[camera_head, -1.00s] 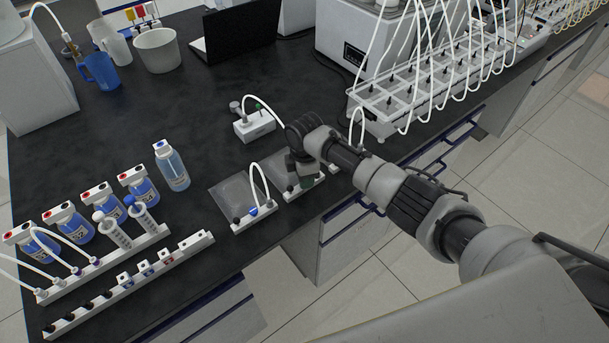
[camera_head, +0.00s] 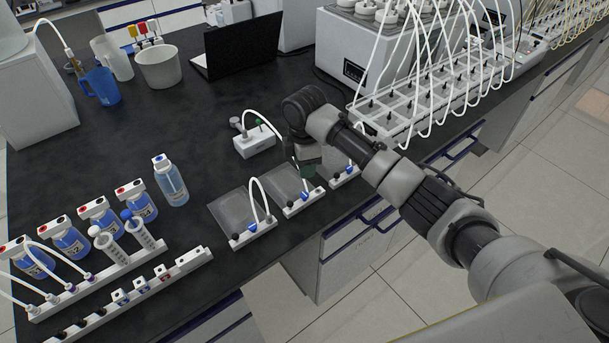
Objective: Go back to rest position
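My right arm reaches in from the lower right over the front edge of the black bench (camera_head: 150,110). My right gripper (camera_head: 305,176) points down above the row of clear gas bags with white valve bars. Its fingers are small and dark here, and I cannot tell whether they are open or shut, or whether they touch the middle valve bar (camera_head: 303,203). My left gripper is not in view.
Blue-liquid bottles (camera_head: 72,243) and white racks stand at the left front. A squeeze bottle (camera_head: 171,182), a white valve block (camera_head: 256,141) and a laptop (camera_head: 240,50) are on the bench. The tubed reactor unit (camera_head: 430,100) is at the right. The bench middle is clear.

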